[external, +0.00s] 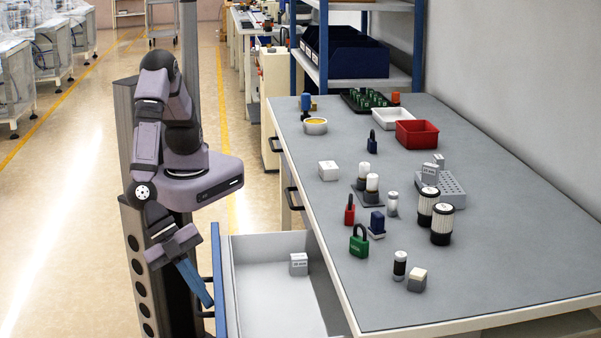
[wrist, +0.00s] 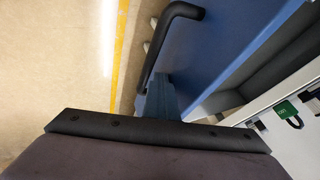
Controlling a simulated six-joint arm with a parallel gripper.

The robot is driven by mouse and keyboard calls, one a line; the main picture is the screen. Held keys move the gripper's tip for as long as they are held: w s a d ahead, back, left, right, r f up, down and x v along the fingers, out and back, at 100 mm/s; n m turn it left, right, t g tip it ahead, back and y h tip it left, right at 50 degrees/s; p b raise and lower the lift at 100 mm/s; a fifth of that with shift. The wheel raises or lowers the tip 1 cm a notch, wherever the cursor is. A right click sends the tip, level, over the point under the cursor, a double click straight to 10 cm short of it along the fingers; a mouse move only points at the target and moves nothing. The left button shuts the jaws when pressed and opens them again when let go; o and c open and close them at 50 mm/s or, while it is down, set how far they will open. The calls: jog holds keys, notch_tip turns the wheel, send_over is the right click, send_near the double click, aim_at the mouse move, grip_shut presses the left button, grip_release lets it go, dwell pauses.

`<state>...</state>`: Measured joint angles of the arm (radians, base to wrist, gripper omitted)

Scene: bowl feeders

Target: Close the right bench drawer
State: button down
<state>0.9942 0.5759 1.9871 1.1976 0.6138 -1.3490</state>
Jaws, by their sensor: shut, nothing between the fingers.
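The right bench drawer (external: 262,307) is pulled out from the bench at the lower middle of the external view. Its inside is pale and holds a small white box (external: 298,264). Its blue front panel (external: 219,285) faces my arm; the panel also shows in the wrist view (wrist: 215,40). A black handle (wrist: 150,55) is on that panel. My gripper (external: 207,301) points down at the outer side of the front, close to the handle. Its blue fingers are shut with nothing between them. I cannot tell whether they touch the panel.
The grey bench top (external: 480,270) holds a green padlock (external: 359,242), black-and-white cylinders (external: 441,224), a red bin (external: 416,134) and other small items. Two other drawer handles (external: 293,199) show along the bench side. The floor (external: 75,230) left of my arm is clear.

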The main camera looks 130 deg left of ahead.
jog(key=b, duration=0.5)
send_over(308, 315)
